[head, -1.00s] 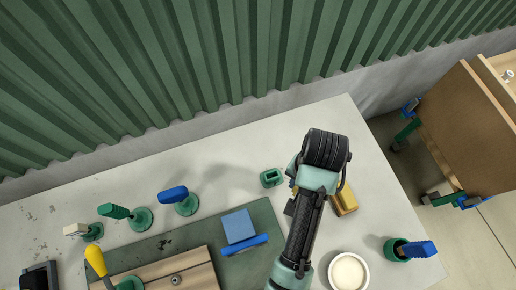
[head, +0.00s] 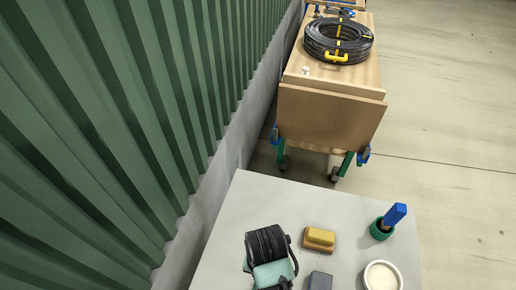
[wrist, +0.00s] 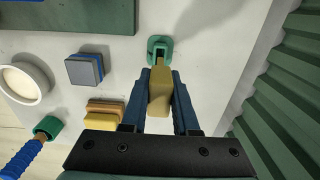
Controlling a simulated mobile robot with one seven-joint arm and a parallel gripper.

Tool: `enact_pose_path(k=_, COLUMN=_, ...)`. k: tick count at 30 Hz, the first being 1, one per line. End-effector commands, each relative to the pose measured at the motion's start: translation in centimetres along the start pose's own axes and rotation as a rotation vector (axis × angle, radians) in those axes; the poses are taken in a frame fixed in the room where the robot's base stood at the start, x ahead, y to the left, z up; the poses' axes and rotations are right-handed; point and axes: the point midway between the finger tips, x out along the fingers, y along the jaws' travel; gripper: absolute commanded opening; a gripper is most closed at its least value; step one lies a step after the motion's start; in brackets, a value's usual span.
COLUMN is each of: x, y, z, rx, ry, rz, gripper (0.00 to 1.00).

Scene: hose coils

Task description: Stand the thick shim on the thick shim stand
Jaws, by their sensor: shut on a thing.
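The thick shim, a tan tapered bar (wrist: 160,92), is held between the two blue fingers of my gripper (wrist: 160,100) in the wrist view. Its far end points at the thick shim stand, a small green block with a dark slot (wrist: 160,46) on the grey tabletop. The shim's far end overlaps the near edge of the stand in the picture; I cannot tell whether they touch. In the head view only the dark and pale green upper part of my arm shows at the bottom; the fingers, shim and stand are not visible there.
A yellow-and-brown block (head: 320,238), a grey-blue block (head: 319,281), a white bowl (head: 382,276) and a green cup with a blue-handled tool (head: 381,231) stand nearby on the table (head: 245,208). A corrugated green wall (head: 130,130) runs alongside. A wooden cart (head: 330,115) bears a black hose coil (head: 338,42).

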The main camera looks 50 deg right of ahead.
Motion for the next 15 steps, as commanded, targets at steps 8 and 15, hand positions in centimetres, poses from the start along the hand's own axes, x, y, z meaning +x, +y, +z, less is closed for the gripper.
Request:
enact_pose_path(k=8, x=3.2, y=0.0, z=0.1, rx=-0.002, ry=-0.002, rz=0.001, gripper=0.00)
enact_pose_path(k=15, x=6.3, y=-0.1, z=0.0, rx=-0.002, ry=0.000, rz=0.000, gripper=0.00)
